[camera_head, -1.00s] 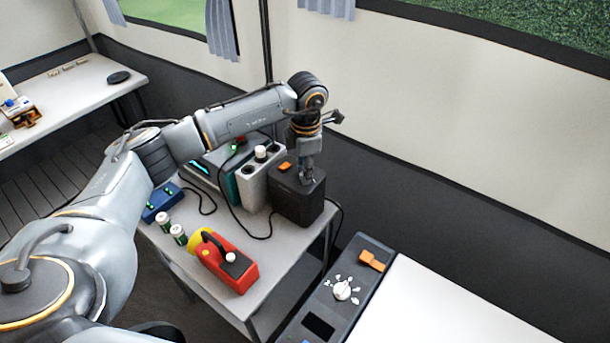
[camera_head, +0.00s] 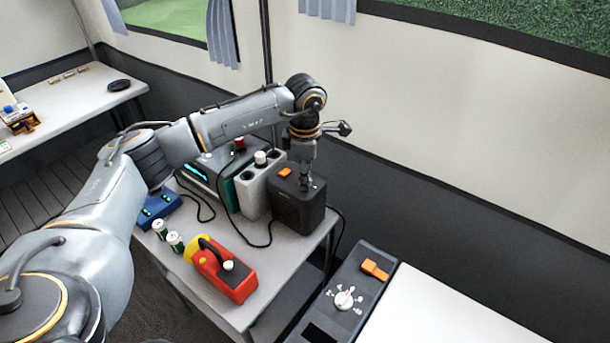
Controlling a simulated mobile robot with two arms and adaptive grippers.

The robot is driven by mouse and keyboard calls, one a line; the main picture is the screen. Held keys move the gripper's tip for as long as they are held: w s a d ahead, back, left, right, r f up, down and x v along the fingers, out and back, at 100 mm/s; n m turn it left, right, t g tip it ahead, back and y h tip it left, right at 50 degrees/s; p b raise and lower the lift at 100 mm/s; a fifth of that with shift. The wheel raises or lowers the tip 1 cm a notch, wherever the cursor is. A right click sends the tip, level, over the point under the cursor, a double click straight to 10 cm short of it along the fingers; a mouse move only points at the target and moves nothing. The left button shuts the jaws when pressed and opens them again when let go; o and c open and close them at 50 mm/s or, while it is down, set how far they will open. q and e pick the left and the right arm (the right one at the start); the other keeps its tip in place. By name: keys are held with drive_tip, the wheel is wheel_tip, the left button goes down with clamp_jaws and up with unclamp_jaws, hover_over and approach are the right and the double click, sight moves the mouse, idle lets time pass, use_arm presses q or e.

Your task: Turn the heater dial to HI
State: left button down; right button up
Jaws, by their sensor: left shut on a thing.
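The heater looks to be the dark box (camera_head: 299,213) on the small grey table, with an orange switch (camera_head: 285,173) on its top. My left gripper (camera_head: 306,187) points straight down at the top of this box, right of the orange switch. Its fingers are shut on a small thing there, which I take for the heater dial. The fingers hide the dial, so its pointer and the HI mark cannot be read. My right gripper is not in view.
A grey socketed block (camera_head: 253,195) stands left of the heater. A red and yellow lamp (camera_head: 229,275) and two small cans (camera_head: 174,242) are nearer. A separate dark panel with a white dial (camera_head: 344,301) and an orange switch (camera_head: 374,270) is at lower right.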

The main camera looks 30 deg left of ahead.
use_arm(q)
drive_tip(key=c, duration=1.1)
unclamp_jaws()
drive_tip(key=r, duration=1.2)
drive_tip(key=shift+s+d, duration=0.15)
drive_tip(key=shift+s, duration=0.1)
drive_tip(key=shift+f, duration=0.1)
